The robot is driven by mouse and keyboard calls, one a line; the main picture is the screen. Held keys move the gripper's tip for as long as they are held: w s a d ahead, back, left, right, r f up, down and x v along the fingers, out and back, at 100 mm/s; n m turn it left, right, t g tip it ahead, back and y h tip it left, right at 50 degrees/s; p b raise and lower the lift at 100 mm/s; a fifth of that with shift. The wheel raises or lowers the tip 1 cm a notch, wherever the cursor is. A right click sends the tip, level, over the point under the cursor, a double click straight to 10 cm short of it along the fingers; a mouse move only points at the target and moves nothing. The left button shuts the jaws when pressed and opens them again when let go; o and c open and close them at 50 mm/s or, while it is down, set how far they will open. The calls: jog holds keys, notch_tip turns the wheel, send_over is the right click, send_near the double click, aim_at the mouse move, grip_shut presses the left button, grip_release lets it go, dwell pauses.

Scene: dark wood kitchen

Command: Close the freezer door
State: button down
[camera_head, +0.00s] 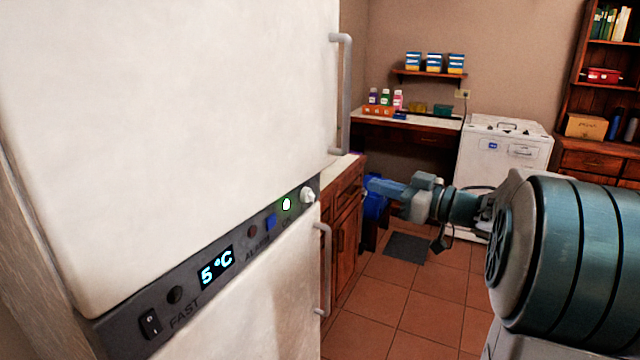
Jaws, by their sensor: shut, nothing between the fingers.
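The white fridge-freezer fills the left of the view, seen close up and at an angle. Its upper door (170,130) has a grey vertical handle (346,95) at the right edge. Its lower door (260,295) has a shorter handle (325,270). Both doors look about in line with the control panel; I cannot tell whether either is slightly ajar, or which is the freezer. My gripper (374,188) is small in view, to the right of the handles and apart from them in the picture. It is shut and empty, with its fingertips hard to make out.
A dark panel (215,268) reading 5 °C runs between the doors. Wooden cabinets (343,225) stand just beyond the fridge. A white appliance (500,155) and a wooden shelf unit (590,110) stand at the back. Tiled floor (400,300) is clear in the middle.

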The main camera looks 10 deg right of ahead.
aim_at(309, 173)
jog(key=shift+n+g+y, duration=0.3)
jog(key=shift+g+y, duration=0.1)
jog(key=shift+g, duration=0.1)
jog(key=x, duration=0.4)
jog(key=p+x, duration=0.1)
jog(key=x, duration=0.8)
jog(key=shift+a+f, duration=0.25)
jog(key=shift+a, duration=0.1)
